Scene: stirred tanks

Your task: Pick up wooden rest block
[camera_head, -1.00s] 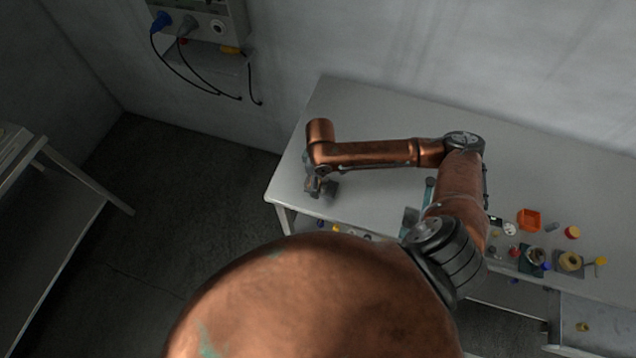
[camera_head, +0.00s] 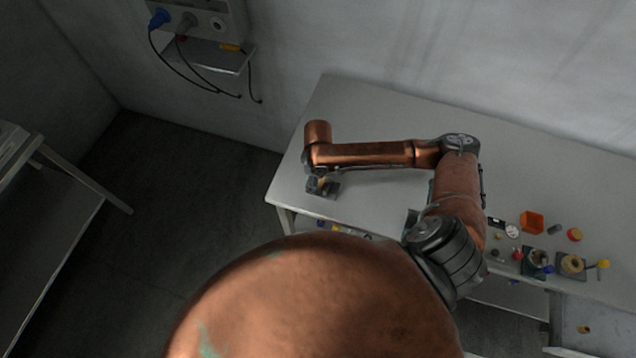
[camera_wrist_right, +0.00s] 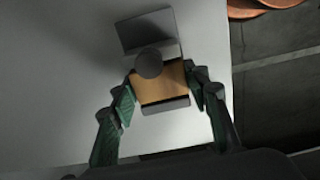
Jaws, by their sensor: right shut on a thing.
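The wooden rest block (camera_wrist_right: 160,84) is a tan block in the right wrist view, between the two green-padded fingers of my right gripper (camera_wrist_right: 160,86). The fingers are shut on its left and right sides. A dark round knob covers part of its upper edge. A grey angled stand (camera_wrist_right: 147,28) is just behind it, and a grey edge shows in front. In the head view the block is a small tan spot (camera_head: 323,184) at the left end of the table, under my right wrist. I cannot tell whether it is lifted. My left gripper is not in view.
The grey table (camera_head: 375,120) is clear behind my right arm. An orange open box (camera_head: 531,222), a white dial (camera_head: 512,231) and several small parts lie at its right. A wall unit (camera_head: 205,18) with hanging cables is at the upper left.

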